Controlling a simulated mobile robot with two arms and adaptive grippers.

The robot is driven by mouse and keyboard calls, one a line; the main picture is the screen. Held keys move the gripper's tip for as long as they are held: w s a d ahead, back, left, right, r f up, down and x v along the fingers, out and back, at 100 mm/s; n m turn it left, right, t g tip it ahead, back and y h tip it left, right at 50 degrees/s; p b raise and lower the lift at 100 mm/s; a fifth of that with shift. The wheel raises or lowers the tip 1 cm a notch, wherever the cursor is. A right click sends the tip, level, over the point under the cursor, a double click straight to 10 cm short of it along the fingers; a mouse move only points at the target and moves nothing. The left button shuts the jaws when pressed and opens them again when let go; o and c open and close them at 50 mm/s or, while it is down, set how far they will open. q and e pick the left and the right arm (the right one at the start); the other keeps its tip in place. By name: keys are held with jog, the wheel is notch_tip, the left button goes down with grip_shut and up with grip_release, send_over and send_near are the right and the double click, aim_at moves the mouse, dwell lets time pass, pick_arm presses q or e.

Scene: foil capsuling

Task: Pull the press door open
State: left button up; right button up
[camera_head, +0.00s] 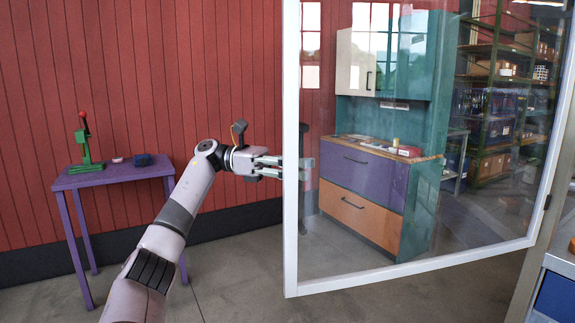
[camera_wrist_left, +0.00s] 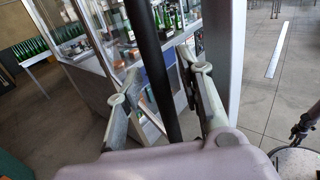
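The press door (camera_head: 291,240) is a large glass panel in a white frame, hinged at the right and swung out from the press at an angle. A dark vertical bar handle (camera_head: 303,205) shows through the glass near its free left edge. My left gripper (camera_head: 307,168) reaches in from the left, behind the white frame edge. In the left wrist view the dark bar (camera_wrist_left: 152,55) passes between the fingers of my left gripper (camera_wrist_left: 158,68). The fingers look spread around it, with visible gaps. My right gripper is not in view.
A purple table (camera_head: 120,174) with a green lever tool (camera_head: 84,150) stands at the left wall. A teal cabinet with purple (camera_head: 360,175) and orange drawers shows through the glass, beside shelving (camera_head: 495,110). The wrist view shows several green bottles (camera_wrist_left: 165,20). Floor (camera_head: 235,270) before the door is clear.

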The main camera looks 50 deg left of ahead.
pick_arm(q)
jog(key=v, duration=1.1)
jog(key=shift+s+a, duration=0.2)
jog(key=shift+a, duration=0.15)
dwell(0.4)
